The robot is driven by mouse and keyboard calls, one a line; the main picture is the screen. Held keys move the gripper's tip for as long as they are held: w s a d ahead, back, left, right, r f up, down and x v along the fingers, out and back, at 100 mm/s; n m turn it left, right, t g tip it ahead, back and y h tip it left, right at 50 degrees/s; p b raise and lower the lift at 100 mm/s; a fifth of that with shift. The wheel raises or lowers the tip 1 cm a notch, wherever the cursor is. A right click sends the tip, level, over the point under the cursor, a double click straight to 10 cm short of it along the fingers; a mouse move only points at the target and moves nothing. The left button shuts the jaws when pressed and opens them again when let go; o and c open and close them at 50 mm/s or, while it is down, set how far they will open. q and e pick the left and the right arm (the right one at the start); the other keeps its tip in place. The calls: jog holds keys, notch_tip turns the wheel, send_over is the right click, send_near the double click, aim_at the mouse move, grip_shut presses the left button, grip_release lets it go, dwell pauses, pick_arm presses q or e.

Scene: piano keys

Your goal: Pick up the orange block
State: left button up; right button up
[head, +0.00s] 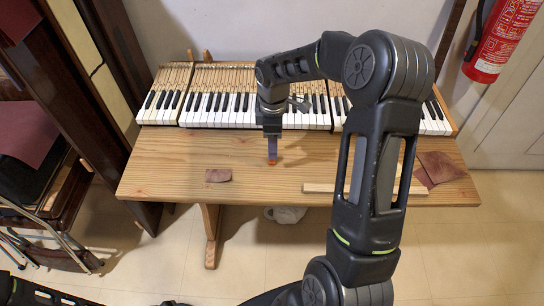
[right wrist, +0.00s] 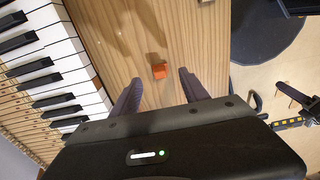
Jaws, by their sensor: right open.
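The small orange block (head: 272,161) lies on the wooden table in front of the piano keys. In the right wrist view the orange block (right wrist: 159,71) shows between the two fingertips, a little beyond them and apart from both. My right gripper (head: 272,148) points down over the block in the head view and hides part of it. In the right wrist view my right gripper (right wrist: 161,79) is open and empty, with bare wood between its fingers. My left gripper is not in view; only dark arm parts show at the lower left.
The piano keyboard (head: 215,103) runs along the back of the wooden table (head: 160,170). Reddish-brown cloth pieces lie at the front (head: 218,175) and right (head: 440,167). A wooden strip (head: 318,187) lies near the front edge. A fire extinguisher (head: 503,40) hangs at right.

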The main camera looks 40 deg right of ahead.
notch_tip(320, 180, down, 5)
jog(key=shift+w+a+f+p, duration=0.1)
jog(key=shift+p, duration=0.6)
jog(key=shift+c, duration=0.3)
grip_shut()
dwell(0.4)
